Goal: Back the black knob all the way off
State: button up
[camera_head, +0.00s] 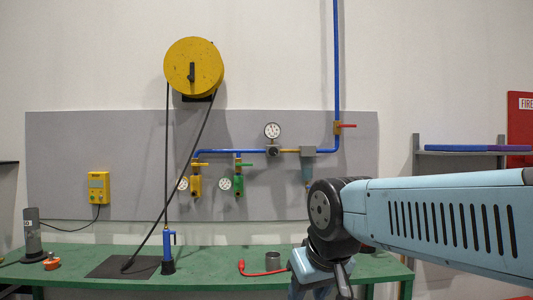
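A small round black knob (272,151) sits on the blue pipe line on the grey wall panel, directly below a round white gauge (272,130). A yellow brass fitting joins it on the right. The knob is unobstructed, but its turn position is too small to read. My arm comes in from the right and bends down at a black joint, below and to the right of the knob, apart from it. My gripper is not visible; the arm runs out at the bottom edge.
Yellow (195,186) and green (238,184) valves with gauges hang left of the knob. A red-handled valve (344,126) is at right. A yellow reel (193,66) drops black hoses to the green bench (210,262), which holds a blue tool (168,252) and grey cup (272,261).

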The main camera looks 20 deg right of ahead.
aim_at(273, 151)
jog(key=u, duration=0.1)
jog(key=i, duration=1)
jog(key=z, duration=0.1)
